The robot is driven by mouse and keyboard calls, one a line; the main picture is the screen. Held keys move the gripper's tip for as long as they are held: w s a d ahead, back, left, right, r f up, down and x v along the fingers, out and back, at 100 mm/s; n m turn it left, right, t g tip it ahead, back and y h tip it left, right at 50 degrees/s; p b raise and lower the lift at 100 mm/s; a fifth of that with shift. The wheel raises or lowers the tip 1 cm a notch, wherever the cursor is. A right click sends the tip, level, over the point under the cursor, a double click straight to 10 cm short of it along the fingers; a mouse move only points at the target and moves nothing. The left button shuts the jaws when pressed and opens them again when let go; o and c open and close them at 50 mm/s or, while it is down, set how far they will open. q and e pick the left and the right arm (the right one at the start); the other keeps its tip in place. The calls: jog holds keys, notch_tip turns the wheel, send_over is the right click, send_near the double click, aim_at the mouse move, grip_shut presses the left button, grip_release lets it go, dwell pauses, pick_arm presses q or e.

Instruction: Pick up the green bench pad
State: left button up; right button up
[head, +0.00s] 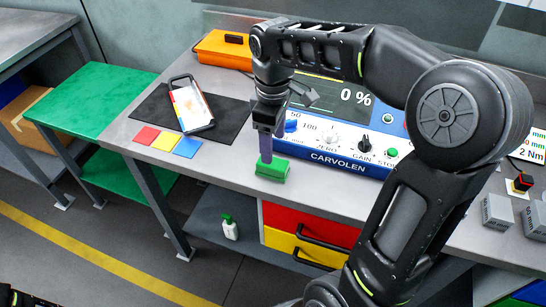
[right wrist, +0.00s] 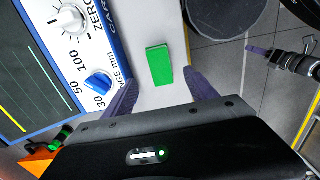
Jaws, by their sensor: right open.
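The green bench pad (head: 272,170) is a small green block lying on the grey bench top in front of the CARVOLEN instrument. It also shows in the right wrist view (right wrist: 159,65). My right gripper (head: 266,154) points down at the pad in the head view. In the right wrist view its two purple fingers (right wrist: 162,92) are spread apart, with the pad in the gap beyond them. I cannot tell whether a finger touches it. My left gripper (right wrist: 258,50) seems to show at the right of the right wrist view; its jaws are unclear.
The blue and white CARVOLEN instrument (head: 338,160) stands close behind the pad. A black mat (head: 228,124) with a tablet (head: 192,104) lies to the left, beside red, yellow and blue cards (head: 166,141). An orange case (head: 222,50) is at the back. Red and yellow drawers (head: 310,228) are below.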

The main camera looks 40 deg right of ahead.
aim_at(275, 163)
jog(key=shift+s+a+r, duration=0.1)
jog(key=shift+s+a, duration=0.05)
jog(key=shift+f, duration=1.35)
jog(key=shift+d+f+p, duration=0.15)
jog(key=shift+f+p, duration=0.25)
jog(key=shift+f, duration=0.95)
jog(key=shift+d+f+p, duration=0.1)
jog(key=shift+f+p, duration=0.3)
jog(key=shift+f, duration=0.9)
grip_shut()
